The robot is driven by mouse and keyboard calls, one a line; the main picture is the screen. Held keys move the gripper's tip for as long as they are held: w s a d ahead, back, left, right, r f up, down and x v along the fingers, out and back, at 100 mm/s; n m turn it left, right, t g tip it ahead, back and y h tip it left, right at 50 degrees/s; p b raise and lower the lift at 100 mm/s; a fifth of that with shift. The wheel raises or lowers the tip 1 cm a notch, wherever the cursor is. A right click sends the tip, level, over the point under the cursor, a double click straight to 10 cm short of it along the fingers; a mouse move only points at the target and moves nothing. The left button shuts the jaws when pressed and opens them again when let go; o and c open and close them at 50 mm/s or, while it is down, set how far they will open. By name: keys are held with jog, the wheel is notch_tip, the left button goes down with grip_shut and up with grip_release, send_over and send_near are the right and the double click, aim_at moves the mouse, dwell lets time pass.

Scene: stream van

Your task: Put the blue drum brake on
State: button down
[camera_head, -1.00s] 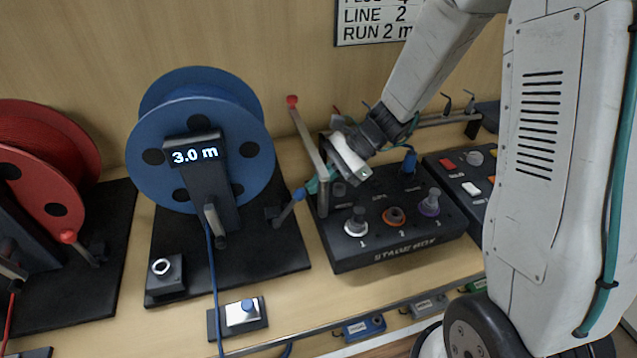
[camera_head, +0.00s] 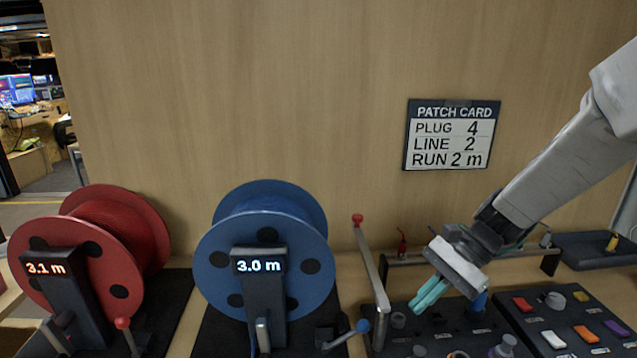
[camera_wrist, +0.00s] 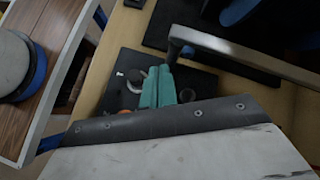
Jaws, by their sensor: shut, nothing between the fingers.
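The blue drum (camera_head: 215,265) stands on a dark base at the middle left in the head view, its display (camera_head: 260,265) reading 3.0 m. A short lever with a blue knob (camera_head: 362,326), which looks like its brake, leans up and to the right beside the drum's lower right. My gripper (camera_head: 430,292) has teal fingers, shut and empty, above the black stage box (camera_head: 455,345). It is right of the blue knob and apart from it. The teal fingers also show in the wrist view (camera_wrist: 158,88), over the dark box.
A tall metal lever with a red tip (camera_head: 371,260) stands between the blue knob and my gripper. It crosses the wrist view as a grey bar (camera_wrist: 250,55). The red drum (camera_head: 85,260) is at left. A button panel (camera_head: 565,325) lies at right. A patch card (camera_head: 451,135) hangs behind.

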jog(key=s+d+r+n+t+h, duration=0.1)
jog(key=s+r+n+h, duration=0.3)
jog(key=s, duration=0.5)
jog(key=s+d+r+n+t+h, duration=0.2)
jog(key=s+d+r+n+h, duration=0.2)
jog(key=s, duration=0.5)
notch_tip(320, 180, up, 2)
jog(key=n, duration=0.3)
jog(key=shift+d+h, duration=0.35)
jog(key=shift+h, duration=0.05)
jog(key=c, duration=2)
grip_release()
jog(key=shift+s+a+r+n+t, duration=0.1)
jog(key=shift+s+r+n+t, duration=0.05)
jog(key=shift+r+n+t, duration=0.2)
jog(key=o, duration=0.5)
jog(key=shift+a, duration=0.1)
